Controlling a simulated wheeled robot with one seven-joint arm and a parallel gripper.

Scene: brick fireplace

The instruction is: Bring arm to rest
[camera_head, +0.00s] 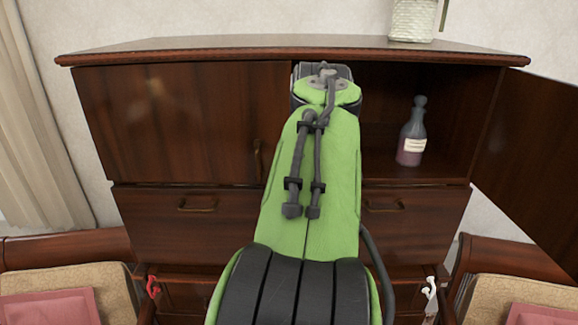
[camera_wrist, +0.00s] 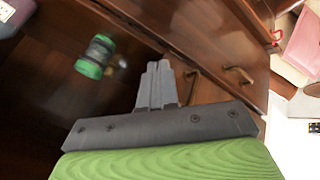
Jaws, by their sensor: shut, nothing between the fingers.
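My green arm rises through the middle of the head view in front of a dark wooden cabinet (camera_head: 185,120). The arm's far end is at the edge of the cabinet's open right compartment, and my gripper is hidden there. In the wrist view my gripper (camera_wrist: 157,68) is shut and empty, its grey fingers together. Behind the fingers, dark wood and handles of the cabinet appear, tilted.
A bottle (camera_head: 412,132) stands upright in the open compartment, right of my arm. The cabinet door (camera_head: 530,150) hangs open at the right. A green and dark cylinder (camera_wrist: 96,56) lies beyond my gripper. A white vase (camera_head: 412,20) stands on top.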

